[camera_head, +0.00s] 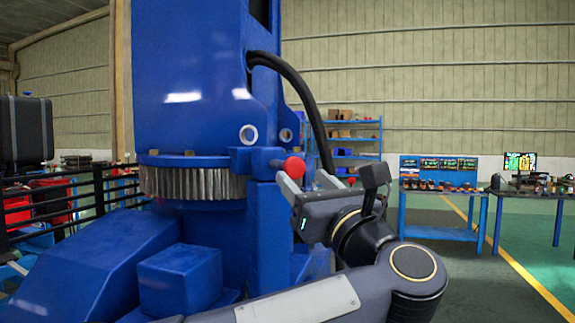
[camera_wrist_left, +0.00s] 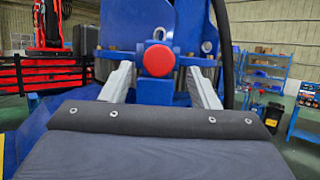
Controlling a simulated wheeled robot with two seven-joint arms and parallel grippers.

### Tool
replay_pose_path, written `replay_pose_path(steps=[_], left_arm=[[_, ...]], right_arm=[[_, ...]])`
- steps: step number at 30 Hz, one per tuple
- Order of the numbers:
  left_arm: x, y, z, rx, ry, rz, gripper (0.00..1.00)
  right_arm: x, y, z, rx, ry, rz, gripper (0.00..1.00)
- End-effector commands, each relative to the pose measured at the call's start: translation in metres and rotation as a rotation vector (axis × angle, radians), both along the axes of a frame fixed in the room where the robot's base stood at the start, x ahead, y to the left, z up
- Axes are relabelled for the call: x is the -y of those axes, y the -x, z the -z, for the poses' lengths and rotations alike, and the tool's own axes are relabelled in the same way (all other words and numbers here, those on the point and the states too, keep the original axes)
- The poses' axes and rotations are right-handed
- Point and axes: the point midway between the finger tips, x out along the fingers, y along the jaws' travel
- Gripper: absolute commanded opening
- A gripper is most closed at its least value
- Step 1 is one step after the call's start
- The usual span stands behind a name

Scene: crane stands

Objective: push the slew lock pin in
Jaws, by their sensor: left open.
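The slew lock pin shows as a round red knob (camera_head: 294,167) on a blue bracket of the crane column, beside the toothed slew ring (camera_head: 193,183). In the left wrist view the knob (camera_wrist_left: 158,60) is near the middle, facing the camera. My left gripper (camera_head: 304,178) is open in front of the bracket. In the left wrist view its two pale fingers (camera_wrist_left: 160,74) stand apart, one on each side of the knob. I cannot tell whether they touch anything. The pin's shaft is hidden behind the knob. My right gripper is not in view.
The blue crane column (camera_head: 190,80) fills the left and centre, with a black hose (camera_head: 305,95) curving down behind my gripper. A black railing (camera_head: 80,200) stands at left. Workbenches (camera_head: 440,200) and a blue shelf (camera_head: 355,140) stand farther back. Floor at right is clear.

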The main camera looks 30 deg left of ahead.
Motion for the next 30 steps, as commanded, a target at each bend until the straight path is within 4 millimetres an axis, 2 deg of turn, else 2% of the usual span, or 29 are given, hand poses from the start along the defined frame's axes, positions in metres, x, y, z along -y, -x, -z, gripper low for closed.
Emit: replay_pose_path(steps=[3,9,15,21,23,30], left_arm=[[-0.018,-0.009,-0.013,0.0,-0.001,-0.007,0.55],[-0.04,-0.023,-0.022,-0.001,-0.003,-0.003,0.55],[-0.049,-0.029,-0.025,-0.001,-0.004,-0.001,0.55],[-0.049,-0.029,-0.024,-0.001,-0.004,-0.001,0.55],[-0.049,-0.029,-0.024,-0.001,-0.004,-0.001,0.5],[-0.048,-0.028,-0.024,-0.002,-0.004,-0.002,0.18]], right_arm=[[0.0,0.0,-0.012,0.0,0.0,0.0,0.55],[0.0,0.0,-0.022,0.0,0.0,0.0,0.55],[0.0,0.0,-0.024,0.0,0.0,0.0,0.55],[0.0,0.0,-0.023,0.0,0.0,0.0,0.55],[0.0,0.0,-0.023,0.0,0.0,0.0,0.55],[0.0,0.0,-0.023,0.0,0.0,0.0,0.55]])
